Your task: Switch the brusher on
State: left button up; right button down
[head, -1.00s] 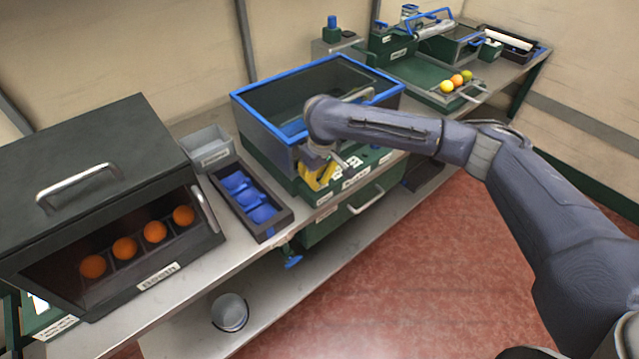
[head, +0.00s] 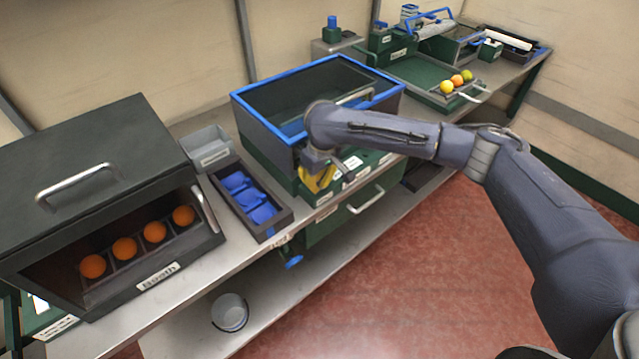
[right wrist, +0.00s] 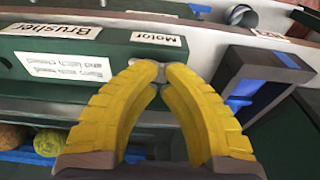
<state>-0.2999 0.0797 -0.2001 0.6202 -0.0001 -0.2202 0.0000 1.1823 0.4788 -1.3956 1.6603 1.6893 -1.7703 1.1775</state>
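The brusher (head: 268,163) is a green-based box with a blue-rimmed clear hood, which looks lowered. Its front carries white labels; the right wrist view shows a "Brusher" label (right wrist: 50,31) and a "Motor" label (right wrist: 158,38). My right gripper (right wrist: 160,74) has yellow fingers that curve in until their grey tips meet, just by the "Motor" label. In the head view the right gripper (head: 317,182) is at the brusher's front left corner. The tips hide whatever switch lies behind them; I cannot tell whether they touch it. My left gripper is not in view.
Left of the brusher are a dark tray (head: 284,216) with blue pieces, a grey bin (head: 207,146) and a dark booth (head: 85,165) holding several oranges. A green tray (head: 425,81) with fruit stands at the back right. Floor space in front is clear.

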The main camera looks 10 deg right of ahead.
jog(key=shift+f, duration=0.4)
dwell(0.3)
jog(key=shift+r, duration=3.55)
